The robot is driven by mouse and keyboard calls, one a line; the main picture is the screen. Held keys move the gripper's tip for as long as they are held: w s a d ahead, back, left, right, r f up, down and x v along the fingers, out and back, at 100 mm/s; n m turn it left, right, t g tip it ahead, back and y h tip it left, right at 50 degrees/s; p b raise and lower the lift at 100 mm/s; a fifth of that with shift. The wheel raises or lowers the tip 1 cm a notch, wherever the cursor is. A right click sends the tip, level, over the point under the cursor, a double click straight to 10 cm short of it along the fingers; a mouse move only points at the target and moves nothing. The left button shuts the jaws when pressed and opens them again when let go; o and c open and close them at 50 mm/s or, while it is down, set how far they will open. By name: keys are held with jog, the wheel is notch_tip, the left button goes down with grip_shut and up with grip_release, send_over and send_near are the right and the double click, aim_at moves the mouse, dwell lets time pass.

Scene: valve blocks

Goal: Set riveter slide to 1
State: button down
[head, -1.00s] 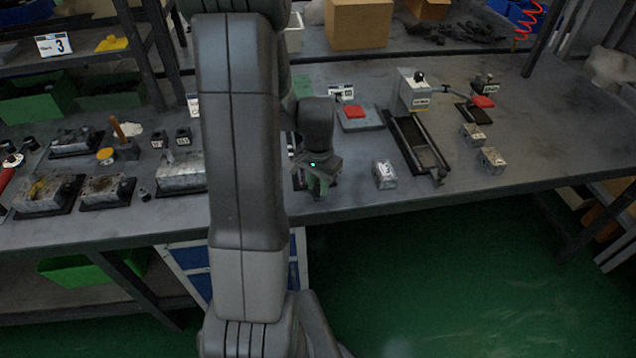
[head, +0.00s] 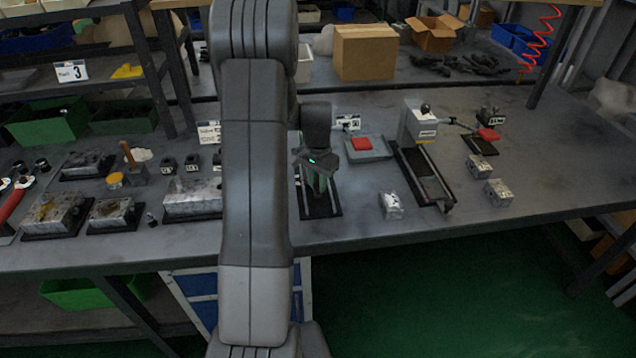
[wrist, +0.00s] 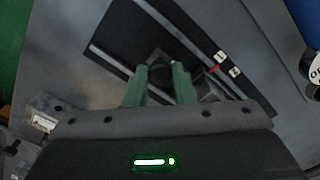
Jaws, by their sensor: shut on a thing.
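A slide on a black base plate with two pale rails (head: 334,203) lies on the bench under my gripper (head: 318,192). In the wrist view, the rails (wrist: 118,60) run diagonally from upper left to lower right. My gripper (wrist: 160,75) has its green fingers closed on either side of a dark round knob (wrist: 160,70). Two small white number labels (wrist: 228,64) and a red mark (wrist: 213,70) sit beside the right rail; I cannot read the numbers surely. My gripper hides the slide's near part in the wrist view.
A grey press with a lever (head: 420,124) stands on the bench to the right, behind a black rail track (head: 425,175). Metal valve blocks (head: 391,206) stand right of the slide. A large block (head: 192,198) is close on the left.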

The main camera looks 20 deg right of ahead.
jog(key=c, duration=1.2)
grip_release()
notch_tip(320, 180, up, 14)
jog(key=shift+b, duration=0.35)
jog(key=shift+f, duration=0.15)
notch_tip(320, 180, down, 13)
jog(key=shift+f+p, duration=0.15)
jog(key=shift+p, duration=0.2)
jog(key=shift+s+f, duration=0.2)
jog(key=shift+f, duration=0.05)
jog(key=shift+s+a, duration=0.15)
jog(key=shift+s, duration=0.25)
